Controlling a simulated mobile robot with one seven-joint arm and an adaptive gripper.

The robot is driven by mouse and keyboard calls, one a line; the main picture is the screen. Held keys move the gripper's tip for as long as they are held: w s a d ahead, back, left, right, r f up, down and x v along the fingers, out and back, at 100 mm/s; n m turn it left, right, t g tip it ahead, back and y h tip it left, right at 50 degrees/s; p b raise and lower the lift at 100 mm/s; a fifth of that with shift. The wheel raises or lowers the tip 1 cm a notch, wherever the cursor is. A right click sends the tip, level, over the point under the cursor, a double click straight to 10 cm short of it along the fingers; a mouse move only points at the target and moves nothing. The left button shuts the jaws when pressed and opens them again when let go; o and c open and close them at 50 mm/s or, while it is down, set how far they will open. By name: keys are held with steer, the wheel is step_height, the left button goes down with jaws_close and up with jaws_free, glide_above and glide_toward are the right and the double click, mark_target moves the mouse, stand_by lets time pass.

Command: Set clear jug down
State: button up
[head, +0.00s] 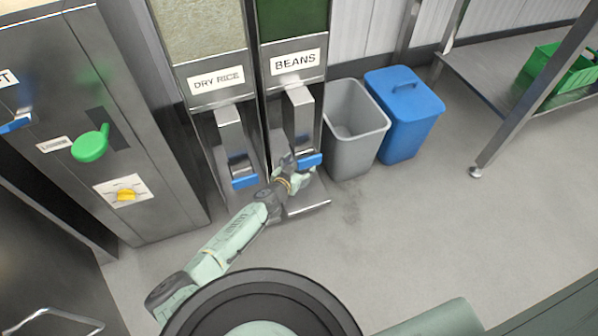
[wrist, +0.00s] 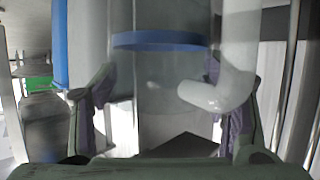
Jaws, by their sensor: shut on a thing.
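The clear jug (wrist: 160,75) fills the middle of the wrist view, upright, with a blue band around it and a pale curved handle (wrist: 222,92) on its right. My gripper (wrist: 163,108) has a purple-padded finger on each side of the jug and is shut on it. In the head view my gripper (head: 292,178) is low in front of the beans dispenser (head: 297,110), by its blue lever (head: 309,161). The jug cannot be made out clearly there. Whether its base touches anything is hidden. I see no clear contents in it.
The dry rice dispenser (head: 231,125) stands left of the beans one. A metal ledge (head: 308,207) juts out at the beans dispenser's foot. A grey bin (head: 357,140) and a blue lidded bin (head: 405,115) stand to the right. Open floor (head: 420,220) lies in front.

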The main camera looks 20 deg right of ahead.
steer(key=shift+w+f+b, duration=0.1)
steer(key=shift+f+b, duration=0.4)
steer(key=shift+f, duration=1.2)
steer(key=shift+f, duration=0.15)
steer(key=o, duration=1.6)
steer(key=shift+r, duration=0.25)
steer(key=p+v, duration=0.3)
steer(key=v, duration=0.9)
